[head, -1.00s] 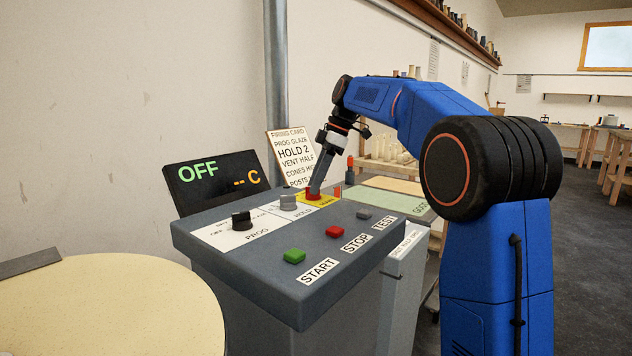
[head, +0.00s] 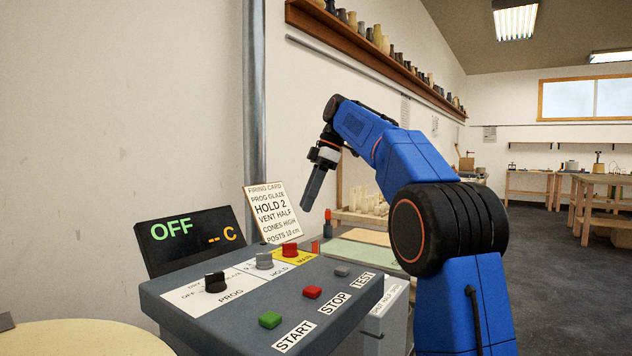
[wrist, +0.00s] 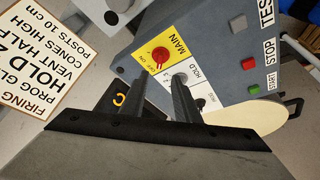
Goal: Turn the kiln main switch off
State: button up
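The kiln main switch is a red knob (head: 290,249) on a yellow plate marked MAIN, at the far right of the sloped grey control panel (head: 215,330). It also shows in the wrist view (wrist: 161,55), just beyond my fingertips. I cannot clearly tell which mark the knob points to. The display (head: 190,240) behind the panel reads OFF and "-- C". My gripper (head: 308,204) hangs above and slightly right of the red knob, clear of it. In the wrist view my two fingers (wrist: 168,78) stand apart with nothing between them.
A grey HOLD knob (head: 264,260) and a black PROG knob (head: 215,282) sit left of the main switch. Green, red and grey buttons line the front. A firing card (head: 272,212) stands behind. The air above the panel is free.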

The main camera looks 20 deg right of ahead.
jog(key=shift+v, duration=2.9)
jog(key=shift+s, duration=0.15)
